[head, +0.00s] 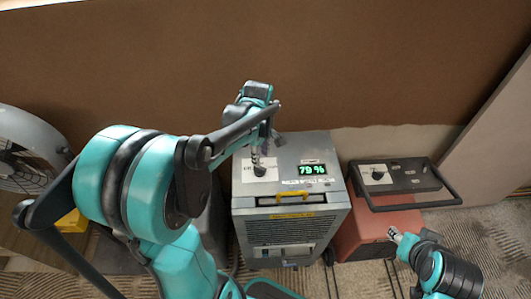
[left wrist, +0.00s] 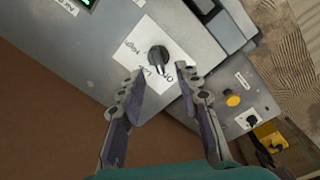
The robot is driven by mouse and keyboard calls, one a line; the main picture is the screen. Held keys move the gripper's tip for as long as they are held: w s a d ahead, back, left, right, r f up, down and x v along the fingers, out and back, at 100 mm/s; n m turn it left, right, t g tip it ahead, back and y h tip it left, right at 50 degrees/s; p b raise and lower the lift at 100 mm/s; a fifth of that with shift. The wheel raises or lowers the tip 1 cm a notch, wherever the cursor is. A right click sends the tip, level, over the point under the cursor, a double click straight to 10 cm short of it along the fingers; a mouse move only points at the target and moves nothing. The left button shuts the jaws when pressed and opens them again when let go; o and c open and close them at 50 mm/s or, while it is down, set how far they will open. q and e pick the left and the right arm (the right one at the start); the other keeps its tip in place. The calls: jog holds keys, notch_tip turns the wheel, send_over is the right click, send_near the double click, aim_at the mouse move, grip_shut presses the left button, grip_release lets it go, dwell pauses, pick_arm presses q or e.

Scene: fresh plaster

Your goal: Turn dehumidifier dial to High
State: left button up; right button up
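The grey dehumidifier (head: 291,222) stands in the middle of the head view, with a green display (head: 312,169) reading 79 %. Its black dial (left wrist: 158,58) sits on a white label plate (left wrist: 140,40) on the top panel, marked High, Low and what looks like OFF. I cannot tell for sure which mark the dial points to. My left gripper (left wrist: 160,72) is open, its fingertips apart on either side of the dial's near end, with no clear contact. In the head view the left gripper (head: 262,150) hangs over the dial. My right gripper (head: 394,235) is low at the right, its fingers unclear.
A red machine (head: 375,232) with a black-handled control panel (head: 402,178) and its own dial stands right of the dehumidifier. A yellow latch (head: 292,195) is on the dehumidifier's front edge. A large fan (head: 22,150) is at the left. A brown wall (head: 330,70) rises close behind.

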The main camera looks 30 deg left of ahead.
aim_at(261, 167)
pick_arm(q)
jog(key=shift+w+a+f+n, duration=0.3)
jog(key=shift+w+a, duration=0.05)
jog(key=shift+w, duration=0.15)
jog(key=shift+w+f, duration=0.1)
jog(key=shift+f, duration=0.15)
notch_tip(261, 167, down, 7)
jog(key=shift+d+f+b, duration=0.1)
jog(key=shift+f+b, duration=0.1)
jog(key=shift+b, duration=1)
grip_shut()
